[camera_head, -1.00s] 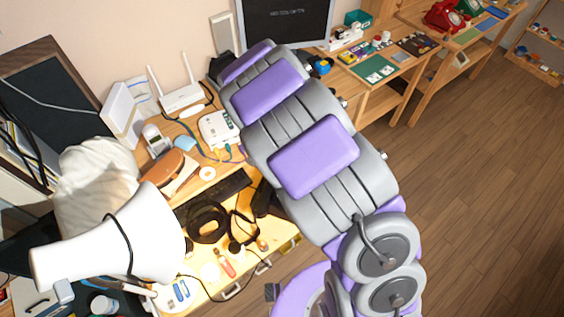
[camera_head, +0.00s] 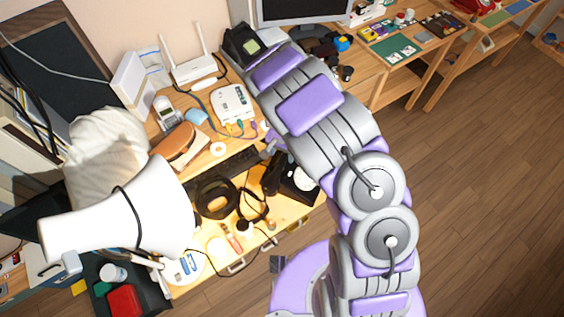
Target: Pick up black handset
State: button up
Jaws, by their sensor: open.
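A black rotary phone (camera_head: 300,192) with a white dial stands on the lit lower shelf of the desk, left of my arm. Its black handset (camera_head: 272,174) lies along the phone's left side. My gripper (camera_head: 268,149) shows only in part as a small grey piece beside my forearm, just above the handset's upper end in the picture. It is open and appears apart from the handset, with nothing seen in it. My arm hides the rest of it.
A black keyboard (camera_head: 236,164), headphones (camera_head: 215,197) and loose cables lie left of the phone. A white lamp (camera_head: 130,215) juts in at the lower left. A white box (camera_head: 232,103), router (camera_head: 193,70) and another black phone (camera_head: 240,42) stand behind. Floor is clear at right.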

aim_at(283, 159)
jog(key=shift+d+f, duration=0.15)
jog(key=shift+f, duration=0.2)
notch_tip(283, 159, down, 5)
jog(key=shift+w+r+b, duration=0.1)
jog(key=shift+b, duration=0.6)
grip_shut()
